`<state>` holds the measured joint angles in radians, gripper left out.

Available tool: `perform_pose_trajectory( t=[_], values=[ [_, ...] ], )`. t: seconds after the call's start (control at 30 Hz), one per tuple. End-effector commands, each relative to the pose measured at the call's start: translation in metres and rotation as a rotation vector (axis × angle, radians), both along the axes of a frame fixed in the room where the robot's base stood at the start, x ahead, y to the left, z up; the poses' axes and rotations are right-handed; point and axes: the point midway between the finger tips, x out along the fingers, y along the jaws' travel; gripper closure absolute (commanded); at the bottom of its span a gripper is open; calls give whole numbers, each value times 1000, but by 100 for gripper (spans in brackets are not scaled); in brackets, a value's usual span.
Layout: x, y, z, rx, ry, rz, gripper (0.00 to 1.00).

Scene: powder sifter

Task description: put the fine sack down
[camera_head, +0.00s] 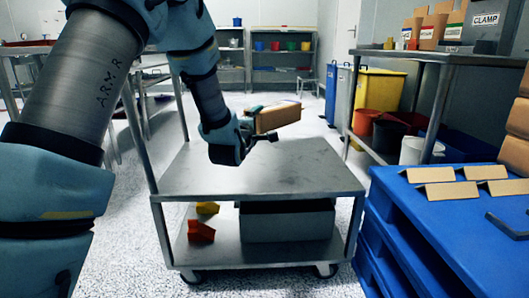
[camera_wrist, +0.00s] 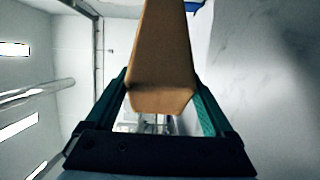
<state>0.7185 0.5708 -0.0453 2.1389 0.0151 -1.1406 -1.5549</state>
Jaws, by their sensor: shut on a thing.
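The fine sack (camera_head: 279,116) is a tan, block-like bag held above a metal trolley (camera_head: 290,172) in the head view. My gripper (camera_head: 257,120) is shut on it. In the wrist view the sack (camera_wrist: 161,60) runs between the two teal fingers and away from the camera; its far end is cut off by the top edge. In the head view a gap shows between the sack and the trolley's bare top shelf. Part of the sack is hidden by my gripper.
A blue pallet stack (camera_head: 430,230) with several tan cards stands at the right. A metal table (camera_head: 440,58) with cartons stands behind it. The trolley's top is clear.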

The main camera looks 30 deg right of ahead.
Motion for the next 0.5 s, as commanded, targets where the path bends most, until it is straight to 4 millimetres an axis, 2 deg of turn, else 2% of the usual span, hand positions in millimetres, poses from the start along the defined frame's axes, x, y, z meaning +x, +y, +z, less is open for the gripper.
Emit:
perform_pose_trajectory(
  t=[0.13, 0.4, 0.5],
  values=[
    [0, -1, -8, -5, -5, 0, 100],
    [0, -1, -51, -4, -4, 0, 100],
    [0, -1, -59, -6, -5, -1, 100]
  ],
)
